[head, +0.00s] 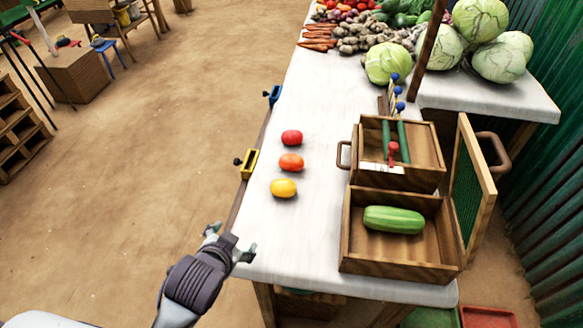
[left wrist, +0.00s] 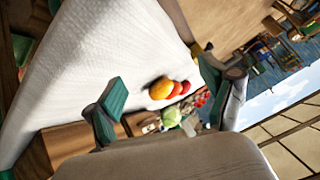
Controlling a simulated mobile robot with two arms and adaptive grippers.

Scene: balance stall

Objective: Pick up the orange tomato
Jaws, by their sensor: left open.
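The orange tomato (head: 291,163) lies on the white table top, in the middle of a short row. A red tomato (head: 292,137) lies beyond it and a yellow tomato (head: 283,188) lies on the near side. My left gripper (head: 229,241) is open and empty at the table's near left corner, below and left of the tomatoes. In the left wrist view, the yellow tomato (left wrist: 160,88) partly hides the orange tomato (left wrist: 175,89), with the red one behind. My right gripper is not in view.
A wooden box (head: 349,245) holding a green squash (head: 393,220) stands right of the tomatoes, with another compartmented box (head: 432,178) behind it. Yellow (head: 248,163) and blue (head: 273,96) clamps sit on the left table edge. The cloth around the tomatoes is clear.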

